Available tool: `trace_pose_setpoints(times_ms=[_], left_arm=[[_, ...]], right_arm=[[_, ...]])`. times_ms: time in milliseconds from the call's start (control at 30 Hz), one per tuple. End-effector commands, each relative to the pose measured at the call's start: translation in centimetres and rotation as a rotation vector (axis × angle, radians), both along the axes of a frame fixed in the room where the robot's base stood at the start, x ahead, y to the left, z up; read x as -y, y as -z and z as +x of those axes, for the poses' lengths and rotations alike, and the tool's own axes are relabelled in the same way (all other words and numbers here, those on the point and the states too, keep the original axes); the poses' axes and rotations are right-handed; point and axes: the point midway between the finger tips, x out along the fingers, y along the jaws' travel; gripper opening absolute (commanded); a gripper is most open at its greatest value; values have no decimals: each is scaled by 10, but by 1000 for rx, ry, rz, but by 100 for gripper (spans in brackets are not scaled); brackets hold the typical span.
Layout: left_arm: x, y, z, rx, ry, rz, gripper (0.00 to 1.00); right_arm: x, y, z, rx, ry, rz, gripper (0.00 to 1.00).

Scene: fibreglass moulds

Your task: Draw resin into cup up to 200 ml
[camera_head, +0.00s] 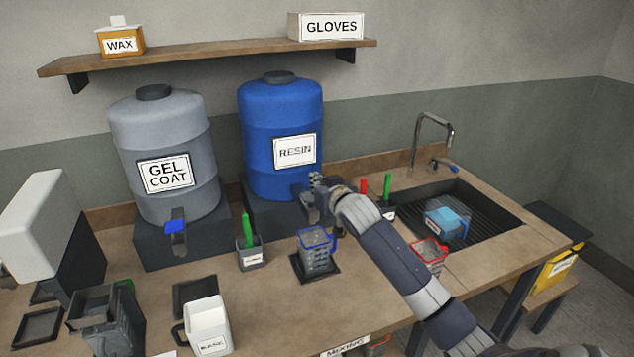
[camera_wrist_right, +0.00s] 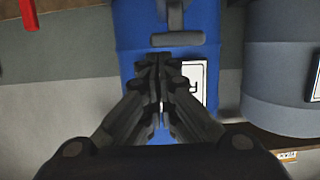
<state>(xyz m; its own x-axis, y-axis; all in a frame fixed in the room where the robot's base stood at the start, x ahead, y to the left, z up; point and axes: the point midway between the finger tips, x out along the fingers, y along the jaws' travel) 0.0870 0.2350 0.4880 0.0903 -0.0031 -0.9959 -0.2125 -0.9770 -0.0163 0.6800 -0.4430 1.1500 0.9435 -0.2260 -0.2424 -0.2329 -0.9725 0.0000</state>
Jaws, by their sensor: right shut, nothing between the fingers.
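The blue resin drum (camera_head: 280,110) with a RESIN label stands on a dark stand at the back of the bench. A clear measuring cup with a blue rim and handle (camera_head: 316,255) stands upright on a dark square pad in front of it. I cannot make out any resin in the cup. My right gripper (camera_head: 315,190) is shut and empty at the drum's front, above the cup. In the right wrist view its closed fingers (camera_wrist_right: 162,75) point at the blue drum (camera_wrist_right: 135,30), close to the grey tap handle (camera_wrist_right: 177,39); contact is unclear. My left gripper is out of view.
A grey gel coat drum (camera_head: 160,140) with a blue tap stands left. A holder with a green stick (camera_head: 250,255), a white BASE jug (camera_head: 208,325) and a red-rimmed cup (camera_head: 430,255) stand on the bench. A sink (camera_head: 490,205) is at right.

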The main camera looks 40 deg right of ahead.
Motion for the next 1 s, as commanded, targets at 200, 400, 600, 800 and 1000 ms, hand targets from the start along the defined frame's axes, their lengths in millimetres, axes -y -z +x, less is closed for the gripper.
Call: trace_pose_setpoints(times_ms=[200, 400, 600, 800, 1000], left_arm=[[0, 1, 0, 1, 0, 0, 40], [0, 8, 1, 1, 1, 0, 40], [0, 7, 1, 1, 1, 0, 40], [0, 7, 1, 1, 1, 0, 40], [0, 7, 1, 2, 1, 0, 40]], right_arm=[[0, 2, 0, -1, 0, 0, 0], [0, 24, 0, -2, 1, 2, 0], [0, 23, 0, -3, 1, 1, 0], [0, 24, 0, -4, 1, 2, 0], [0, 24, 0, -5, 1, 1, 0]])
